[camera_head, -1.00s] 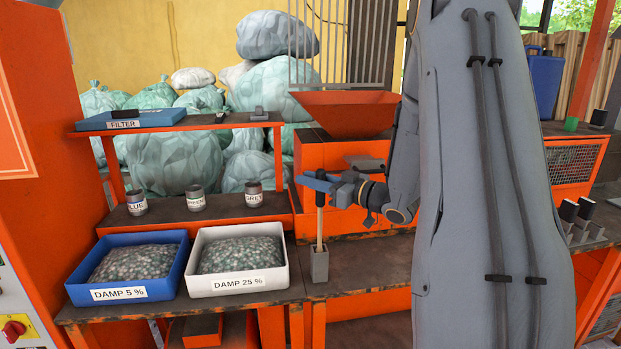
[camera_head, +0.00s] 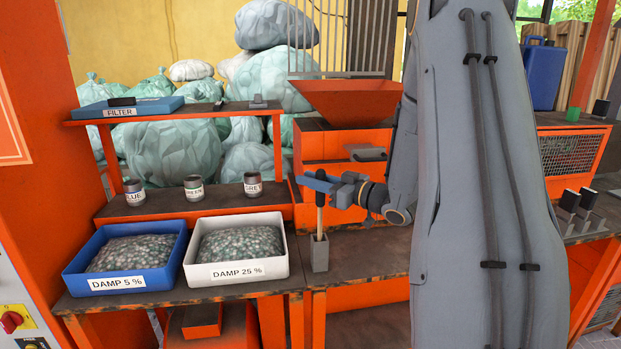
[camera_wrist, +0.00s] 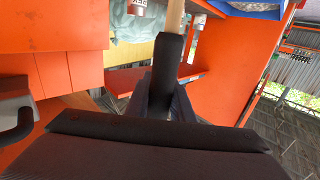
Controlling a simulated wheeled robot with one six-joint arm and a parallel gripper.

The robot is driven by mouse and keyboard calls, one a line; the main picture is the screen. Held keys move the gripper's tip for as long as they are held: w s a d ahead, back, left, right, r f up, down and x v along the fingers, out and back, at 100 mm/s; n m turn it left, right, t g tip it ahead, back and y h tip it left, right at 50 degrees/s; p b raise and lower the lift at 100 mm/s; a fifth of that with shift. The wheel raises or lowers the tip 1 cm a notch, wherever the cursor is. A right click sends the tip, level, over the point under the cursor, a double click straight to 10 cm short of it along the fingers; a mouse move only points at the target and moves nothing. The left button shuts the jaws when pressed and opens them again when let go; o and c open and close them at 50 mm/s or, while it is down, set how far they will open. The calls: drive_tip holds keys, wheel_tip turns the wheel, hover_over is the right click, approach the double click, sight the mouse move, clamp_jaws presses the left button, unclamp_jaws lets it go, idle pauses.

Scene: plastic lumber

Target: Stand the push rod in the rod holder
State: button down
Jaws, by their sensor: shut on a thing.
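The push rod (camera_head: 319,222) is a slim upright stick with a pale wooden shaft and a darker upper part. My gripper (camera_head: 318,183), with blue fingers, is shut on its upper part. The rod holder (camera_head: 320,256) is a small grey upright block with an open top, near the bench's front edge. The rod's lower end meets the holder's top opening and appears to be inside it; how deep is hidden.
A white tray (camera_head: 189,275) marked DAMP 25 % and a blue tray (camera_head: 70,281) marked DAMP 5 % stand left of the holder. Labelled cups, including the GREY cup (camera_head: 253,184), stand behind. An orange hopper (camera_head: 345,98) rises behind my gripper. The bench right of the holder is clear.

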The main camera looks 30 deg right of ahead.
drive_tip(key=shift+f+b, duration=1)
drive_tip(key=shift+f, duration=1.05)
drive_tip(key=c, duration=1.5)
unclamp_jaws()
drive_tip(key=shift+o, duration=0.2)
drive_tip(key=b+v, duration=0.2)
drive_tip(key=v, duration=0.6)
